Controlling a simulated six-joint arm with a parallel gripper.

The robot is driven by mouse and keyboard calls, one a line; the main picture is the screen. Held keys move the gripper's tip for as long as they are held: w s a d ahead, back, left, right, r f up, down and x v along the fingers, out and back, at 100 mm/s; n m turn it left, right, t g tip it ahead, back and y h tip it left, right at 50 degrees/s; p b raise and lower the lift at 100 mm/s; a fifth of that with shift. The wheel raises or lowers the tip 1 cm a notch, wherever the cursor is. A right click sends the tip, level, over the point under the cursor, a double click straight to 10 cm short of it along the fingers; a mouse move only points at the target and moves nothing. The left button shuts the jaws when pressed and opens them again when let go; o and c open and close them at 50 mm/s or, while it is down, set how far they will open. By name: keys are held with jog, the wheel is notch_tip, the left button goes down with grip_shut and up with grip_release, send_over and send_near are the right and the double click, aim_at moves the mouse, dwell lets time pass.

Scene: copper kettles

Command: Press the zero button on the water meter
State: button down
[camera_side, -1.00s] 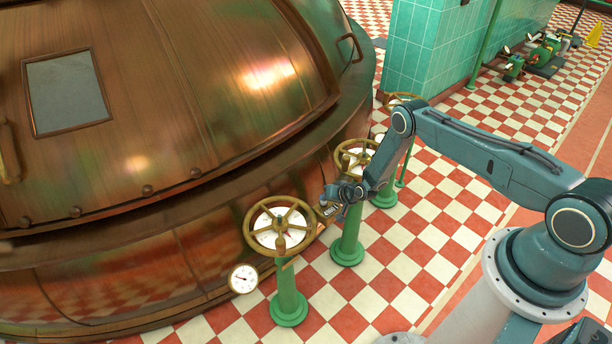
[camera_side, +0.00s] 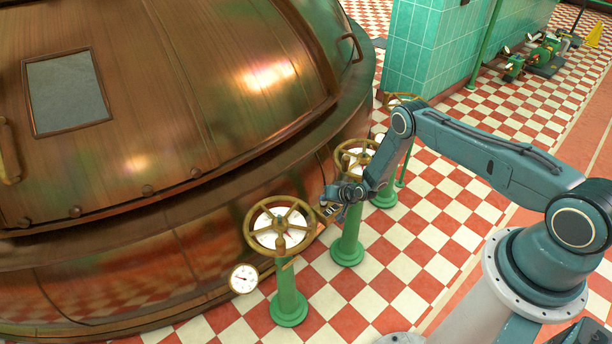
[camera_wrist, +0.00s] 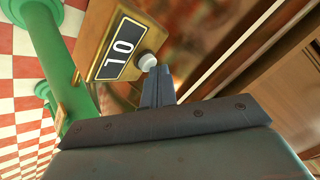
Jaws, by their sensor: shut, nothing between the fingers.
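The water meter (camera_wrist: 114,46) is a brass-framed box with a dark display in the upper left of the wrist view. A round white button (camera_wrist: 147,62) sits on the meter beside the display. My gripper (camera_wrist: 158,72) is shut and empty, its fingertips right at the button; I cannot tell whether they touch it. In the side view my gripper (camera_side: 326,211) is by the kettle's lower wall, between two handwheels, and the meter is too small and covered to make out clearly.
A brass handwheel (camera_side: 259,210) on a green post stands left of my gripper, another handwheel (camera_side: 342,150) just behind it. A round gauge (camera_side: 243,279) is at the lower left. The large copper kettle (camera_side: 190,90) fills the left.

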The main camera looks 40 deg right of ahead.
aim_at(326, 206)
jog(key=shift+r, duration=0.8)
jog(key=shift+r, duration=0.15)
jog(key=shift+r, duration=2.35)
